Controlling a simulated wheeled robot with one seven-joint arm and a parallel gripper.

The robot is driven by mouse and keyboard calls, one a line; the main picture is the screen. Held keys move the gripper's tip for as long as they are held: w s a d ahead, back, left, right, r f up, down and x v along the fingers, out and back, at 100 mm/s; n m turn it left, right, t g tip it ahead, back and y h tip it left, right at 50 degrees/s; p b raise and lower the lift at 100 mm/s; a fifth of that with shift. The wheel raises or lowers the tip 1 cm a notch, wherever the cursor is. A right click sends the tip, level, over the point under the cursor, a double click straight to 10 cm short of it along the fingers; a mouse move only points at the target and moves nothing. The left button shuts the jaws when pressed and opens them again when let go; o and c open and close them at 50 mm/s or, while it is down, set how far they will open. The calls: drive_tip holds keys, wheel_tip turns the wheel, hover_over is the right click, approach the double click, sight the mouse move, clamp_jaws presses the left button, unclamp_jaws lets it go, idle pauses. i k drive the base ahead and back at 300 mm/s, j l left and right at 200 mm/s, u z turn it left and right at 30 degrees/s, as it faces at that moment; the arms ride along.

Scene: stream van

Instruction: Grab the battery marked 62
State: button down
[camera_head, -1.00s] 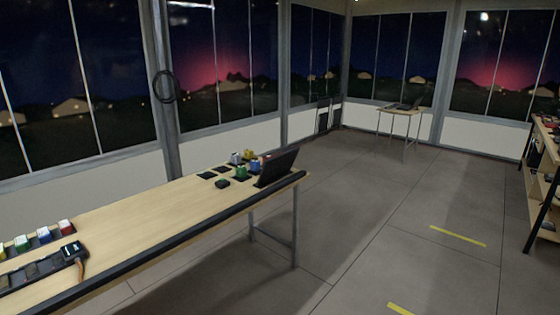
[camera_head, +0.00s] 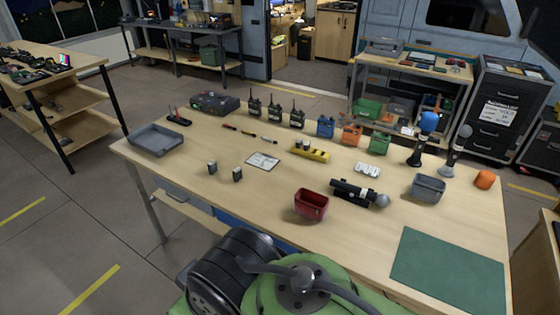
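No marking 62 can be read on anything in view, so I cannot tell which thing is the battery. Two small dark upright blocks stand on the near table's left half, a left one (camera_head: 212,168) and a right one (camera_head: 237,174); they may be batteries. A yellow holder (camera_head: 311,154) with small light and dark pieces in it lies near the table's middle. A white piece with several round cells (camera_head: 367,170) lies to its right. My gripper's fingers are not in view.
The wooden table (camera_head: 190,145) also carries a grey tray (camera_head: 156,140), several radios (camera_head: 276,111), a red bin (camera_head: 311,204), a grey bin (camera_head: 428,187), microphones (camera_head: 420,140) and a green mat (camera_head: 449,270). A shelf (camera_head: 62,87) stands left. Open floor lies at lower left.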

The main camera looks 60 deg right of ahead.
sight(212, 166)
drive_tip(key=z, duration=1.2)
drive_tip(key=i+u, duration=0.4)
drive_tip(key=i+l+u, duration=0.2)
drive_tip(key=u, duration=0.2)
drive_tip(key=i+l+u, duration=0.25)
drive_tip(key=u, duration=0.15)
drive_tip(key=i+l, duration=0.05)
drive_tip(key=i, duration=0.05)
